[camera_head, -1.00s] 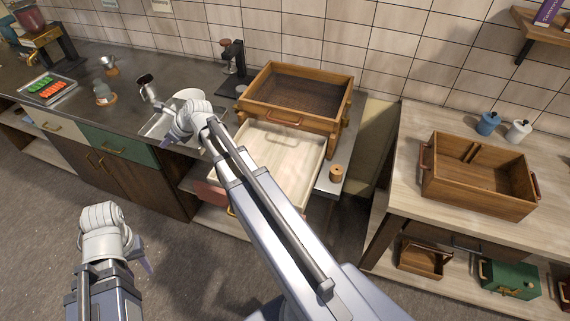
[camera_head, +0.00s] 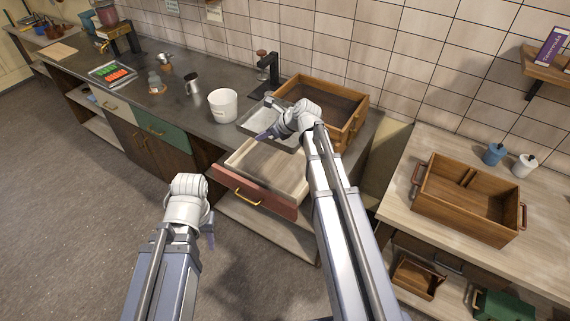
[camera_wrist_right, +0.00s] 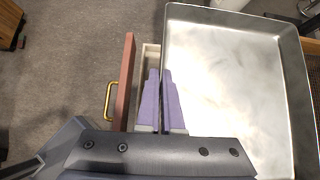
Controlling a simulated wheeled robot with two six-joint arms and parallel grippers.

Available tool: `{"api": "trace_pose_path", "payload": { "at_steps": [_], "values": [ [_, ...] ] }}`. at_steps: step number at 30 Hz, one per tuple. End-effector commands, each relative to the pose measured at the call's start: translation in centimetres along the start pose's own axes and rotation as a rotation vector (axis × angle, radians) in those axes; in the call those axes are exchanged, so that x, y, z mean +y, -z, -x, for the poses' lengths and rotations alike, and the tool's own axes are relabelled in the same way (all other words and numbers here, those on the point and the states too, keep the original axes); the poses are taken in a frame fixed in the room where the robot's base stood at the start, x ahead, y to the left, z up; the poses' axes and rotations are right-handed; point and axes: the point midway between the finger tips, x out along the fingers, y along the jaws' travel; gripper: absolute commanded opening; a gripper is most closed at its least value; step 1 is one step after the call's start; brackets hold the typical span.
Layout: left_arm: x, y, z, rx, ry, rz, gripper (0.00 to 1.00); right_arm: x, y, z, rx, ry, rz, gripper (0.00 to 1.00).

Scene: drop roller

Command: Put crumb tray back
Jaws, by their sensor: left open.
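The grey metal crumb tray (camera_head: 262,120) is held above the back part of an open drawer (camera_head: 272,170); my right arm covers part of it. In the right wrist view the tray (camera_wrist_right: 235,75) is large and looks empty. My right gripper (camera_head: 268,134) is shut on the tray's near rim, with its purple fingers (camera_wrist_right: 162,80) on either side of the edge. The drawer has a pale inside, a red front and a brass handle. My left gripper (camera_head: 210,232) is open and empty over the floor in front of the cabinets.
A wooden box (camera_head: 360,122) stands on the counter behind the drawer. A white bucket (camera_head: 223,106), a metal cup (camera_head: 193,84) and a black stand (camera_head: 268,70) are nearby. A wooden crate (camera_head: 465,205) sits on the right table. The floor at left is clear.

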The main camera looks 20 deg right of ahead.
Motion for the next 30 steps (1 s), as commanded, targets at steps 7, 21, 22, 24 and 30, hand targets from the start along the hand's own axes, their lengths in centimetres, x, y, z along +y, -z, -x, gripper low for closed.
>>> {"api": "trace_pose_path", "payload": {
  "at_steps": [7, 21, 22, 24, 30],
  "values": [
    [0.2, 0.1, -2.2, 0.000, 0.001, -0.004, 0.44, 0.0, 1.6, -1.6, 0.000, 0.001, 0.000, 0.00],
    [1.0, 0.6, -10.7, 0.000, 0.002, -0.006, 0.44, 0.1, 7.6, -7.6, -0.001, 0.001, 0.000, 0.00],
    [1.1, 0.7, -11.3, 0.000, 0.002, -0.006, 0.44, 0.1, 8.0, -8.0, -0.001, 0.001, 0.000, 0.00],
    [1.2, 0.7, -12.4, 0.000, 0.002, -0.006, 0.44, 0.1, 8.8, -8.8, -0.001, 0.001, 0.000, 0.00],
    [1.3, 0.8, -13.6, 0.000, 0.002, -0.006, 0.44, 0.1, 9.7, -9.7, -0.001, 0.001, 0.000, 0.00]
  ]
}}
